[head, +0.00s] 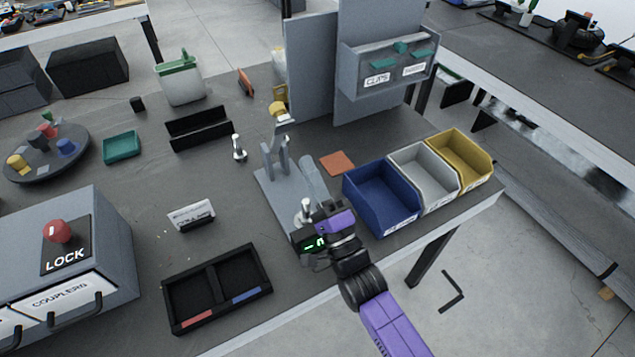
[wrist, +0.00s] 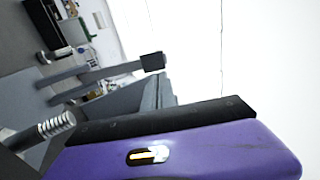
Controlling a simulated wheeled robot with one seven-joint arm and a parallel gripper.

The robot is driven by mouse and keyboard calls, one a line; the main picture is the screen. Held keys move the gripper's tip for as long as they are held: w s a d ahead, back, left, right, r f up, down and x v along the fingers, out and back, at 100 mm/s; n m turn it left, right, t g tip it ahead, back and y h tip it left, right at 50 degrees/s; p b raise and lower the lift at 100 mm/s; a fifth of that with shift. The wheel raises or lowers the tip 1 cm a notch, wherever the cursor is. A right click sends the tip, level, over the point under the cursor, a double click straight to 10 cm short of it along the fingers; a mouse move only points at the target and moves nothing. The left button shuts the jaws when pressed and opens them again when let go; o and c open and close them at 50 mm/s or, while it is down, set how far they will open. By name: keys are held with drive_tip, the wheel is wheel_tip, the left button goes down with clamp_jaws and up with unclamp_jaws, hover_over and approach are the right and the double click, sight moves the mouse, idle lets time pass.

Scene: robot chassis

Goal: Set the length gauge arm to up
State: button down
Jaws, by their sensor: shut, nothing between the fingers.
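The length gauge (head: 272,190) is a grey fixture on the bench, with a flat base plate and upright prongs. A pale grey bar (head: 313,177), seemingly its arm, slants from the prongs toward my gripper; its near end is partly hidden. A silver knobbed post (head: 306,209) stands at the near end of the plate. My gripper (head: 318,228) is shut and empty, right beside this post; I cannot tell whether it touches the bar. In the wrist view, grey prongs (wrist: 95,75) and a ribbed silver post (wrist: 45,130) show past my gripper's dark edge.
Blue (head: 380,197), grey and yellow bins stand to the right. A black divided tray (head: 217,288) and a card holder (head: 191,215) lie to the left. A grey panel with a clips box (head: 388,75) stands behind. An orange tile (head: 338,162) lies beyond the bar.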

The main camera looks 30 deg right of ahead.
sight(288, 125)
drive_tip(key=p+x, duration=0.1)
drive_tip(key=x, duration=0.6)
drive_tip(key=shift+p, duration=0.35)
drive_tip(key=r+p, duration=0.1)
drive_tip(key=w+g+p, duration=0.1)
drive_tip(key=shift+w+r+p, duration=0.2)
drive_tip(key=shift+r+p, duration=0.15)
drive_tip(key=shift+f+b+x, duration=0.2)
drive_tip(key=shift+b+x, duration=0.1)
drive_tip(key=shift+x, duration=0.95)
drive_tip(key=shift+w, duration=0.1)
drive_tip(key=shift+f, duration=0.1)
